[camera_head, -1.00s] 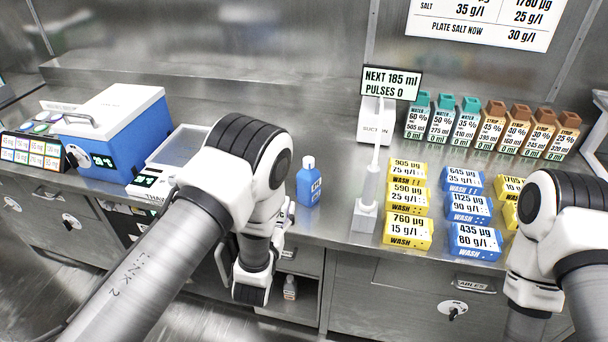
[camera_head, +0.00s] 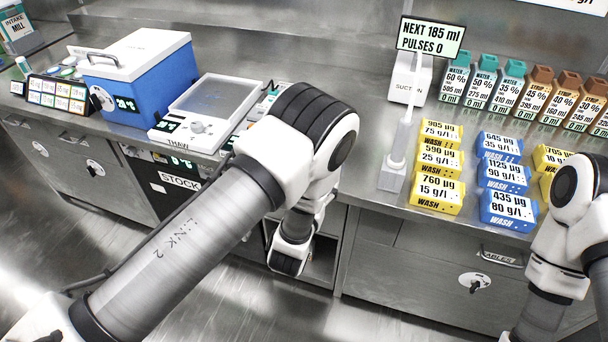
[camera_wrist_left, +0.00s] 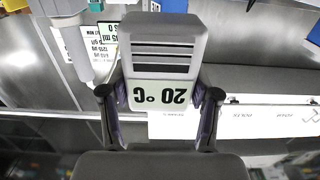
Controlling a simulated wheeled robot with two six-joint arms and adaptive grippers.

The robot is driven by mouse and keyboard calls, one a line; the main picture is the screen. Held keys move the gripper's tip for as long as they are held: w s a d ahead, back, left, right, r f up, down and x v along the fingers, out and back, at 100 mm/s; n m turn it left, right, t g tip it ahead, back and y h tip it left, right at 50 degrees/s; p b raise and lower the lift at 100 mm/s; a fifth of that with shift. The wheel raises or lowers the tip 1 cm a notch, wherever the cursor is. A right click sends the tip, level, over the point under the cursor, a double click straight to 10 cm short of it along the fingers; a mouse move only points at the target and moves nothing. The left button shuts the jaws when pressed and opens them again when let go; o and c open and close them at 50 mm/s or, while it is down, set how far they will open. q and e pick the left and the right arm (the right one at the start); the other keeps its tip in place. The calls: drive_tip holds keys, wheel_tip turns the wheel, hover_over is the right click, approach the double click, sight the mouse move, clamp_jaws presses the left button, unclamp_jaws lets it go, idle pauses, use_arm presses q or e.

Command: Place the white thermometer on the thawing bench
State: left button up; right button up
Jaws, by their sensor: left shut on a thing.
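The thermometer (camera_wrist_left: 165,55) shows in the left wrist view as a pale grey-white block with dark slots and a display reading 20 °C, upside down. My left gripper (camera_wrist_left: 160,97) is shut on it, one finger on each side. In the head view my left arm hides the thermometer and most of this gripper. The thawing bench (camera_head: 178,142), a white unit marked THAW with a glassy top plate, stands on the counter left of my left arm. My right arm shows at the right, but its gripper is out of view.
A blue box (camera_head: 145,80) with a white lid stands left of the thawing bench. A suction stand (camera_head: 393,172) and several yellow and blue wash boxes (camera_head: 437,190) stand right of my left arm. Several bottles line the back. The counter's front edge lies below the thawing bench.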

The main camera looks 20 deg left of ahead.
use_arm(q)
drive_tip(key=shift+w+a+f+b, duration=0.35)
drive_tip(key=shift+w+b, duration=0.2)
drive_tip(key=shift+b, duration=1.45)
drive_tip(key=shift+w+a+f+b, duration=0.35)
drive_tip(key=shift+w+b, duration=0.15)
drive_tip(key=shift+b, duration=1.5)
drive_tip(key=w+a, duration=0.1)
drive_tip(key=w, duration=0.1)
drive_tip(key=w+a+b, duration=0.1)
drive_tip(key=w+a, duration=0.1)
drive_tip(key=w, duration=0.1)
drive_tip(key=w+a, duration=0.2)
drive_tip(key=w, duration=0.1)
drive_tip(key=shift+w+a+r, duration=0.1)
drive_tip(key=shift+w+a, duration=0.05)
drive_tip(key=shift+a, duration=0.1)
drive_tip(key=f+b, duration=0.2)
drive_tip(key=f, duration=0.1)
drive_tip(key=shift+w+a+f+b, duration=0.15)
drive_tip(key=shift+w+a+b, duration=0.1)
drive_tip(key=shift+b, duration=0.15)
drive_tip(key=shift+w, duration=0.1)
drive_tip(key=shift+d, duration=0.1)
drive_tip(key=o, duration=1.3)
drive_tip(key=shift+f, duration=0.15)
